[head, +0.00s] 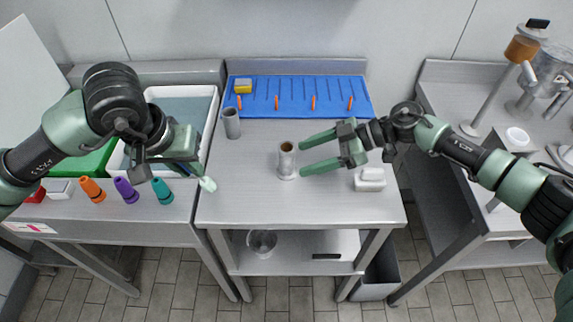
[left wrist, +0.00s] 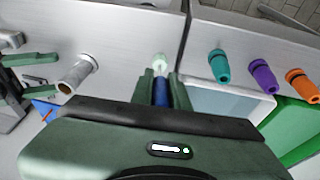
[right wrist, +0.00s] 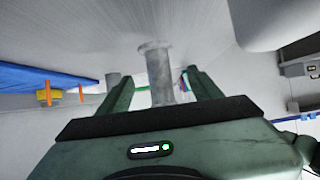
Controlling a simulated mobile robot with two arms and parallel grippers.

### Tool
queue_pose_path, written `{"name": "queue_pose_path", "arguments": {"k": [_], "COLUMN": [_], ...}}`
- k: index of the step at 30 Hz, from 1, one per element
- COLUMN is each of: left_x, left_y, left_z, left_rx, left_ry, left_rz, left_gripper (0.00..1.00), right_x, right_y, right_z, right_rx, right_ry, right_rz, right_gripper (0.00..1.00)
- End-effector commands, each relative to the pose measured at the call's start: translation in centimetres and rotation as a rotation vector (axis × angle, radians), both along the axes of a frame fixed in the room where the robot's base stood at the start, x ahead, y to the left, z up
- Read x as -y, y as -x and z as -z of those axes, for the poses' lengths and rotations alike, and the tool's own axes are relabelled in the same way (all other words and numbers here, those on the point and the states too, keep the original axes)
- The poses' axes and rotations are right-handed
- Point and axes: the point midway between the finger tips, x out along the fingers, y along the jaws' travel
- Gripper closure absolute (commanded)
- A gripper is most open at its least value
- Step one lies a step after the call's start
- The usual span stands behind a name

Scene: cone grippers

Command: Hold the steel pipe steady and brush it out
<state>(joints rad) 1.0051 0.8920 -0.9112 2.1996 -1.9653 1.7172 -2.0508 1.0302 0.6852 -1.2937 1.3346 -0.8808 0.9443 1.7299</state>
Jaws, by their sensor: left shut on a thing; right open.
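A grey steel pipe (head: 286,163) with a brownish opening stands upright on the middle metal table. It also shows in the left wrist view (left wrist: 75,77) and, in line with the gap between the right fingers, in the right wrist view (right wrist: 158,72). My right gripper (head: 303,158) is open, its fingertips close beside the pipe. I cannot tell whether they touch it. My left gripper (left wrist: 162,88) is shut on a brush (left wrist: 161,96) with a blue handle and pale tip. The brush tip (head: 208,184) hangs over the table's left edge, apart from the pipe.
A second grey cylinder (head: 231,124) stands behind left, near a blue mat (head: 300,87) with orange pegs and a yellow block (head: 242,86). A white block (head: 370,180) lies right. Orange (head: 93,190), purple (head: 126,190) and teal (head: 162,191) cones stand on the left counter. The table's front is clear.

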Motion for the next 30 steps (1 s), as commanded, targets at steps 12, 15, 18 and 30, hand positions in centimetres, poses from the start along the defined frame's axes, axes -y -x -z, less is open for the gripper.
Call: {"name": "queue_pose_path", "arguments": {"k": [12,15,18,30], "left_x": [0.0,0.0,0.0,0.0], "left_y": [0.0,0.0,0.0,0.0], "left_z": [-0.3,-0.4,-0.4,-0.4], "left_rx": [0.000,0.000,0.000,0.000], "left_ry": [0.000,0.000,0.000,0.000], "left_rz": [0.000,0.000,0.000,0.000], "left_gripper": [1.00,1.00,1.00,1.00], "right_x": [-4.2,-4.5,-4.6,-4.6], "right_y": [0.0,0.0,0.0,0.0], "right_z": [2.1,2.3,2.4,2.4], "right_rx": [0.001,0.001,0.001,0.001], "right_ry": [-0.001,-0.001,-0.001,-0.001], "right_rz": [0.000,0.000,0.000,0.000], "right_gripper": [0.35,0.35,0.35,0.89]}}
